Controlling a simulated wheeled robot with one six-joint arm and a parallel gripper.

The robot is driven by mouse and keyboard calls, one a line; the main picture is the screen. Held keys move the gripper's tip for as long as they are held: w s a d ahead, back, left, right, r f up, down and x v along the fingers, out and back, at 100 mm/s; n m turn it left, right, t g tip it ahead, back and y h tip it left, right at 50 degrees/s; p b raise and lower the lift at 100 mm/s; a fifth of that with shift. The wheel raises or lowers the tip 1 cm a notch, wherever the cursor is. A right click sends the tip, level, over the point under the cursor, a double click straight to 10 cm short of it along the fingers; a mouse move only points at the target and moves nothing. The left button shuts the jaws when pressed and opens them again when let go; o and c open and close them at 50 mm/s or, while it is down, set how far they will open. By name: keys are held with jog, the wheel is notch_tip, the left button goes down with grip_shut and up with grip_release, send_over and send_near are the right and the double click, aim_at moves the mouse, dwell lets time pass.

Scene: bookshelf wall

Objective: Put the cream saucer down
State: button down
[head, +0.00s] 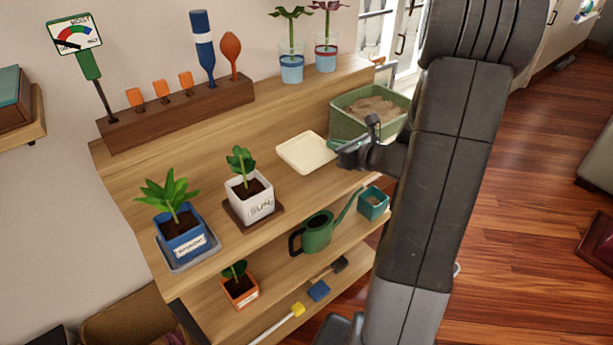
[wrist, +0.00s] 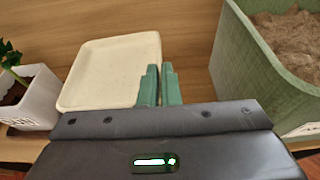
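The cream saucer (head: 306,153) is square and shallow. It lies level at the wooden top shelf, between the white pot and the green sandy tub; I cannot tell whether it touches the board. My gripper (head: 335,144) is at its right edge. In the wrist view, the saucer (wrist: 112,72) is left of centre. The two green fingers of my gripper (wrist: 160,84) are close together, one over the saucer and one just outside its rim, so they pinch the right edge. The lower part of that edge is hidden behind the fingers.
The green tub (head: 352,122) stands close on the right. The white pot (head: 250,197) on a brown saucer and the blue pot (head: 182,236) are on the left. Two glasses with plants (head: 291,66) stand on the step behind. A green watering can (head: 318,234) is on the shelf below.

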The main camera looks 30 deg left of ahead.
aim_at(335, 180)
notch_tip(335, 180, down, 9)
jog(key=shift+d+f+b, duration=0.1)
jog(key=shift+f+b, duration=0.1)
jog(key=shift+b, duration=0.35)
jog(key=c, duration=1.6)
grip_release()
jog(key=shift+c, duration=0.2)
jog(key=v, duration=1.2)
